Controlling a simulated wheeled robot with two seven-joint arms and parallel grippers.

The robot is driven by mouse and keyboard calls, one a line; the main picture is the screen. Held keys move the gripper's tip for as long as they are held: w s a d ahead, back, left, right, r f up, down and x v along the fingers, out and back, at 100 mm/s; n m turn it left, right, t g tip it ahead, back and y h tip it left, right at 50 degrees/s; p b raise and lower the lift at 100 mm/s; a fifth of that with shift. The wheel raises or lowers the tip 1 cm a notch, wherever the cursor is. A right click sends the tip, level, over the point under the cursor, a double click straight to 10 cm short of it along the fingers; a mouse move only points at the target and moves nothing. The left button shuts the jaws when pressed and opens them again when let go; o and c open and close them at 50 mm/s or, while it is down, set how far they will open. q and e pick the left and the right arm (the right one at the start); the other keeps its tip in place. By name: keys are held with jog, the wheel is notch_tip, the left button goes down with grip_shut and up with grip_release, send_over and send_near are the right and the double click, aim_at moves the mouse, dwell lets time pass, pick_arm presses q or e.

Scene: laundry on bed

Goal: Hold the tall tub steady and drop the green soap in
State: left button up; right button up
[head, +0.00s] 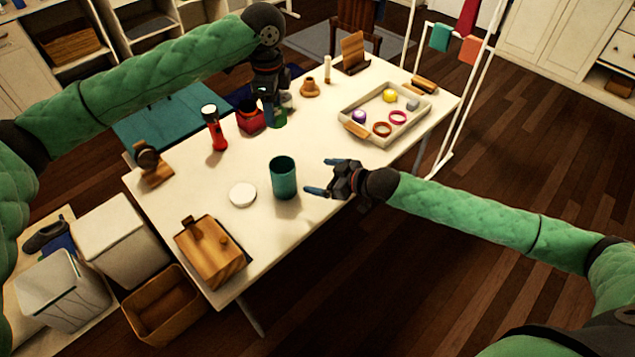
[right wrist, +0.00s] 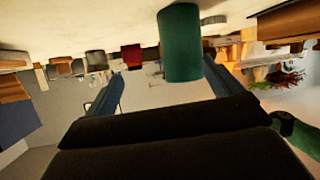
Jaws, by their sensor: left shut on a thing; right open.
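The tall tub (head: 284,180) is a teal open-topped cylinder standing upright near the table's front middle. A round white lid (head: 242,194) lies flat to its left. My right gripper (head: 317,176) is open just right of the tub, fingers pointing at it, with a gap between. In the right wrist view the tub (right wrist: 180,45) appears ahead, nearer the right finger. My left gripper (head: 272,112) points down at the table's far side, shut on a green thing (head: 280,120) that looks like the green soap. The gripper partly hides it.
A red torch (head: 215,130) and a dark red pot (head: 250,116) stand left of my left gripper. A tray (head: 423,119) with small things is at the back right. A wooden box (head: 210,252) sits at the front left. The table is clear between tub and left gripper.

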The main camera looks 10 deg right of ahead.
aim_at(284, 179)
jog(key=shift+g+y, duration=0.3)
jog(key=shift+y, duration=0.1)
jog(key=x, duration=0.4)
jog(key=s+a+x, duration=0.1)
jog(key=x, duration=0.3)
jog(key=s+x, duration=0.1)
jog(key=x, duration=0.3)
jog(key=shift+s+a, duration=0.15)
jog(key=shift+a, duration=0.3)
jog(key=c, duration=1.1)
